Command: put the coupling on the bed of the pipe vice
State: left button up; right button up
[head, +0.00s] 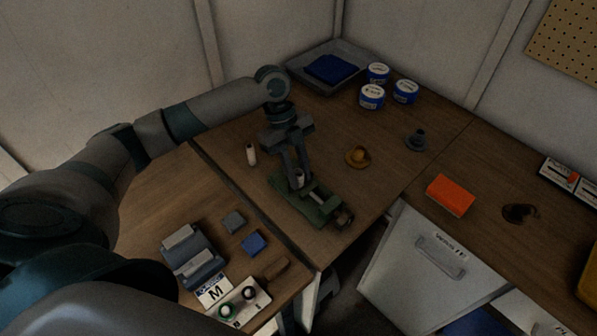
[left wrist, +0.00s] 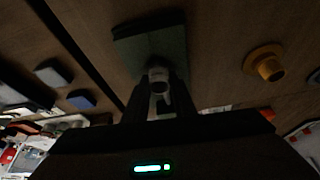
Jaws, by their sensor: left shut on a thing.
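The green pipe vice (head: 310,205) stands on the wooden bench in the middle of the head view, with its screw end toward the lower right. My left gripper (head: 297,182) points down over the vice's far left part, shut on a small pale grey cylinder, the coupling (head: 299,176). In the left wrist view the coupling (left wrist: 158,76) sits between the two fingers, with the dark green vice (left wrist: 140,46) behind it. I cannot tell whether the coupling touches the bed. My right gripper is not in view.
A white cylinder (head: 251,154) stands left of the vice. Several blue-and-white tins (head: 372,97) and a grey tray (head: 351,54) are at the back. A gap between benches runs left of the vice.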

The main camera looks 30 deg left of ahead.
pick_arm(q)
jog(key=o, duration=0.7)
jog(key=shift+f, duration=0.1)
jog(key=b+v, duration=0.3)
jog(key=v, duration=0.9)
